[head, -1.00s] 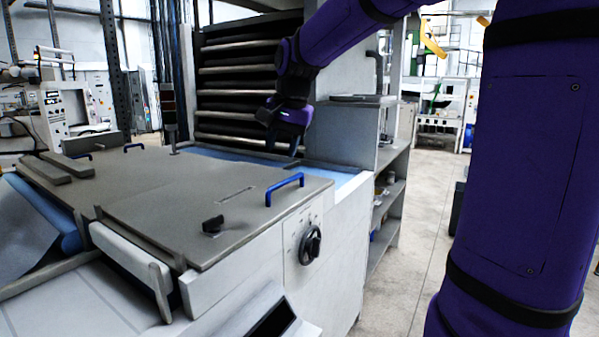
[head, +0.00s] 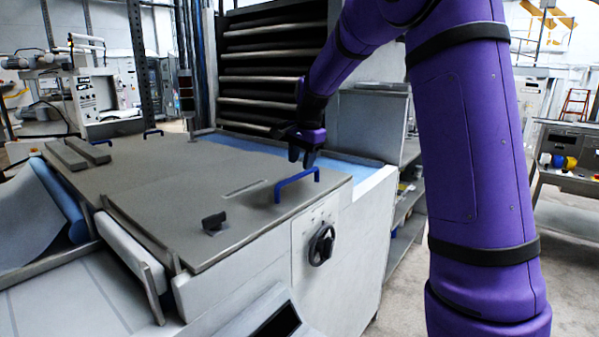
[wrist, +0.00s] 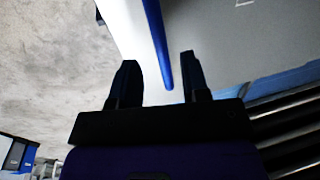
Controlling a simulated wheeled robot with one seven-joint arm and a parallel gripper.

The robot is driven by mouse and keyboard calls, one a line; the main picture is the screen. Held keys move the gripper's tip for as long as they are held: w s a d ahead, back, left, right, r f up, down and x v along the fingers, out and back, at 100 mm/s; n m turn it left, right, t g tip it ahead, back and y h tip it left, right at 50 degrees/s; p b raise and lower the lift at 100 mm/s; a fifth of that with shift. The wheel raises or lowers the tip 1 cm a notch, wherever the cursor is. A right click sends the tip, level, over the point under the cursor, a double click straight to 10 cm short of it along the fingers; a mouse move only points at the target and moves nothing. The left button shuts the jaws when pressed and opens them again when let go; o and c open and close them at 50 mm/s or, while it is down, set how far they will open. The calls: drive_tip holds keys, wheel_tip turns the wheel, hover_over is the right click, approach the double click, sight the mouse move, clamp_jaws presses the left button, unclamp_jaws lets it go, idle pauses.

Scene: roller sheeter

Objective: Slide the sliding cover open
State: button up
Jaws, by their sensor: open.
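The sliding cover (head: 165,185) is a flat grey panel on top of the machine. A blue bar handle (head: 297,180) stands on it near its front right corner. At its far right end a strip of blue surface (head: 237,154) shows beside the cover. My gripper (head: 302,163) is just beyond the handle in the head view, pointing down. In the wrist view my gripper (wrist: 157,75) is open, and the end of the blue handle (wrist: 160,50) shows between its fingertips. I cannot tell whether the fingers touch the handle.
A black rotary knob (head: 321,245) is on the white front side. A small black knob (head: 214,222) and two grey bars (head: 85,151) sit on top. A rack of rollers (head: 270,75) rises behind.

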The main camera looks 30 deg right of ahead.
sight(299, 175)
drive_tip(key=shift+w+a+f, duration=0.1)
drive_tip(key=shift+w+f, duration=0.05)
drive_tip(key=shift+f, duration=0.85)
drive_tip(key=shift+w+a+f, duration=0.1)
drive_tip(key=shift+w+f, duration=0.05)
drive_tip(key=shift+f, duration=0.85)
clamp_jaws()
